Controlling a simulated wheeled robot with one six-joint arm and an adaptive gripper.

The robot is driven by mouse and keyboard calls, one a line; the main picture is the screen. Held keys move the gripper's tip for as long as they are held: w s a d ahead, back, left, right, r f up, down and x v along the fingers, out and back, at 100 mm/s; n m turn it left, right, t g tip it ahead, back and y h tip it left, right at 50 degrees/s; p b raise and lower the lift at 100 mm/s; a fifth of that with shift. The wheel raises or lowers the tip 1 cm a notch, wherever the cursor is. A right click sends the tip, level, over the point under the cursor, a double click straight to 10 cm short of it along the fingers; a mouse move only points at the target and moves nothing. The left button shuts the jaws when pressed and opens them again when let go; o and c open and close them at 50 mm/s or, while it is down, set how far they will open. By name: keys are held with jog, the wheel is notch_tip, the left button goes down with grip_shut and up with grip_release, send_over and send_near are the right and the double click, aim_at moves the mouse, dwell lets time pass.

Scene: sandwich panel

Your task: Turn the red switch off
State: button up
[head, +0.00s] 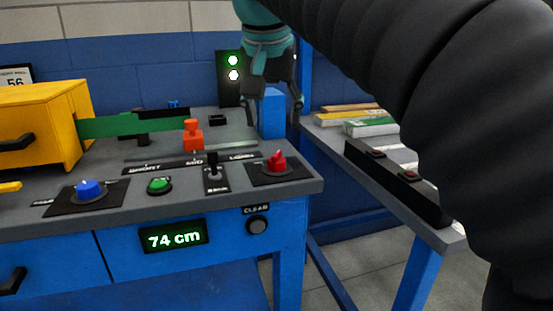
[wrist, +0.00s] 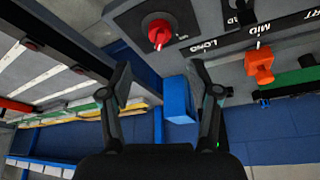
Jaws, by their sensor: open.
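The red switch (head: 277,161) is a rotary knob on a black plate at the right end of the grey panel top. It also shows in the wrist view (wrist: 158,33), upper middle, on its dark plate. My gripper (head: 272,106) hangs above and behind the switch in the head view, fingers spread and pointing down. In the wrist view my gripper (wrist: 160,80) is open, with the red switch beyond the fingertips. A blue block (head: 271,113) appears between the fingers in both views; I cannot tell whether they touch it.
A blue knob (head: 90,189), a green button (head: 159,186), a black lever (head: 213,165) and an orange slider (head: 193,135) share the panel. A yellow box (head: 38,125) stands at left. A side bench (head: 446,237) with a black strip is at right.

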aim_at(276, 155)
jog(key=b+x, duration=0.2)
jog(key=x, duration=0.8)
jog(key=shift+w+f, duration=0.1)
jog(key=shift+w, duration=0.05)
jog(key=c, duration=1.1)
